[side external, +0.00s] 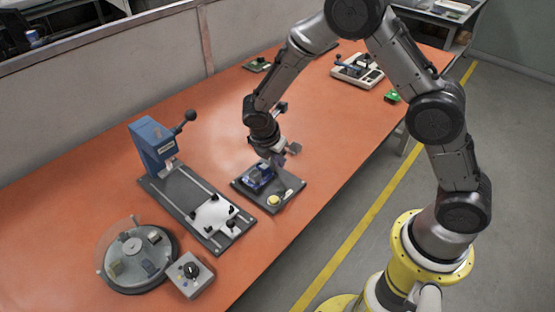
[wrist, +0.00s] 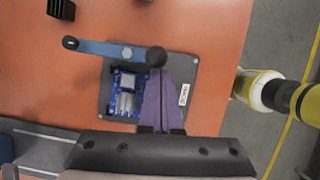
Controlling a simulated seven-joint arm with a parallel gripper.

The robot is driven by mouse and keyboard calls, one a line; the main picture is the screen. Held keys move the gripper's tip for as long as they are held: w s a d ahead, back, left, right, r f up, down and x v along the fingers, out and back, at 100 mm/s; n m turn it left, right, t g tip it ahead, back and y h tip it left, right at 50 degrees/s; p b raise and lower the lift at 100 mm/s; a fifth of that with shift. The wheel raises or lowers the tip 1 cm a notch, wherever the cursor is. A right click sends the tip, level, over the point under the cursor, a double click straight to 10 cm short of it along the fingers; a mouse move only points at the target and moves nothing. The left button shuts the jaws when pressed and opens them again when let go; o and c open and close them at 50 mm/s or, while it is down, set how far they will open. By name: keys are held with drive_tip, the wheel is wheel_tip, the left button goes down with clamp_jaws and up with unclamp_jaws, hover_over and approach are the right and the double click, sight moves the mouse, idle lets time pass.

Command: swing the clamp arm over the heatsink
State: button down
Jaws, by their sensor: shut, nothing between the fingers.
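A dark fixture plate (wrist: 190,70) lies on the orange bench; it also shows in the side view (side external: 291,191). On it sits a blue circuit board (wrist: 115,82) with a grey finned heatsink (wrist: 125,103); the board also shows in the side view (side external: 258,177). The blue clamp arm (wrist: 98,47) lies across the plate's top edge. It points left past the plate and is not over the heatsink. A black ball knob (wrist: 156,57) is at its right end. My gripper (wrist: 158,75) is shut and empty, its tips close to the knob; contact is unclear. It also shows in the side view (side external: 287,151).
A blue press (side external: 152,145) with a slotted base stands left of the plate. A round turntable (side external: 138,257) and a grey knob box (side external: 188,274) are at the front left. A black finned block (wrist: 61,9) lies beyond the clamp arm.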

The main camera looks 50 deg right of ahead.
drive_tip(key=shift+s+d+n, duration=0.15)
drive_tip(key=shift+d+n, duration=0.05)
drive_tip(key=shift+n, duration=0.2)
drive_tip(key=n, duration=0.1)
drive_tip(key=d+n+t, duration=0.1)
drive_tip(key=d+n, duration=0.1)
drive_tip(key=n, duration=0.1)
drive_tip(key=shift+s+t+y, duration=0.3)
drive_tip(key=shift+t, duration=0.1)
drive_tip(key=n, duration=0.2)
drive_tip(key=d+n+t+y, duration=0.1)
drive_tip(key=d+n, duration=0.1)
drive_tip(key=n, duration=0.1)
drive_tip(key=shift+w+d+n+t, duration=0.15)
drive_tip(key=shift+d+n+t, duration=0.1)
drive_tip(key=shift+n+t, duration=0.05)
drive_tip(key=shift+w+d+n+y, duration=0.1)
drive_tip(key=shift+d+n+y, duration=0.1)
drive_tip(key=shift+n+y, duration=0.2)
drive_tip(key=shift+w+d, duration=0.75)
drive_tip(key=shift+d, duration=0.15)
drive_tip(key=shift+w+d, duration=0.1)
